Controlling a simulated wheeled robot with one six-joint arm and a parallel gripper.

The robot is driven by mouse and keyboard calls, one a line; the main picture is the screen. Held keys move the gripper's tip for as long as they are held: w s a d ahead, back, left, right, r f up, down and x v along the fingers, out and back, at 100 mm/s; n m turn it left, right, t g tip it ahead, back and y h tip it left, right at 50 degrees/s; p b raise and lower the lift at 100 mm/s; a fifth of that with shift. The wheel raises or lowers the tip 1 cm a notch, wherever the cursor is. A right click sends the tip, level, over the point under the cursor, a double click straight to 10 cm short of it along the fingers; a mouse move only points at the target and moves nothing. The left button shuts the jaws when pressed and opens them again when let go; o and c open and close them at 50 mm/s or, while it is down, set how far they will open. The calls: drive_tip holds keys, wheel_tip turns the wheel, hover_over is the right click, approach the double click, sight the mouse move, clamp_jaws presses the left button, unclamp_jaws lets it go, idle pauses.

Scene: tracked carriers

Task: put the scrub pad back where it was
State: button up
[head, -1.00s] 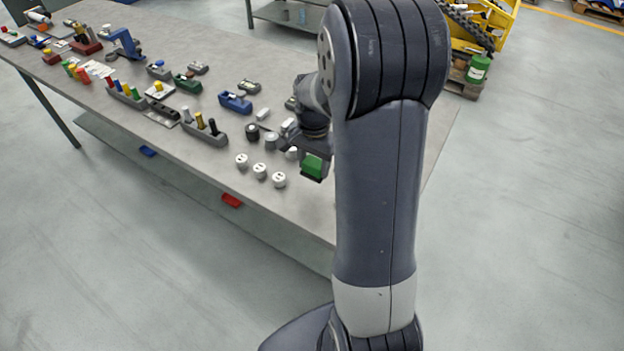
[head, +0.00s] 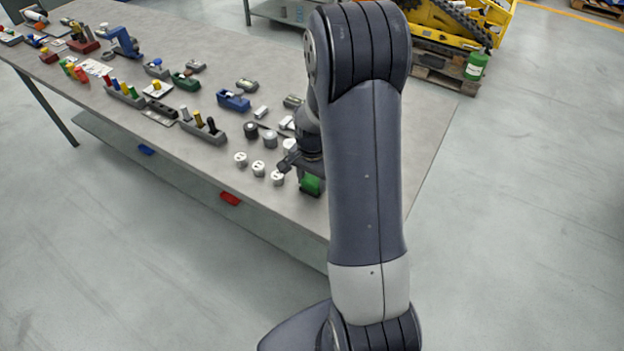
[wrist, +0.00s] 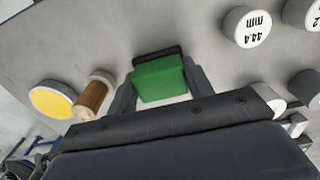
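The scrub pad is a green block with a dark layer along one side. In the head view the scrub pad (head: 311,185) is low over the near right part of the grey workbench, beside my arm. In the wrist view the scrub pad (wrist: 160,80) sits between the two fingers of my gripper (wrist: 163,88), which is shut on it. I cannot tell whether its underside touches the bench. My gripper (head: 308,174) is partly hidden by my arm in the head view.
A yellow-faced disc (wrist: 52,100) and a brown cylinder (wrist: 95,96) are at left there.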

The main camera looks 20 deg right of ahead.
sight(312, 180)
drive_tip(key=o, duration=0.4)
wheel_tip(312, 180, up, 12)
drive_tip(key=shift+r+b, duration=0.15)
drive_tip(key=shift+b, duration=0.15)
idle(0.4)
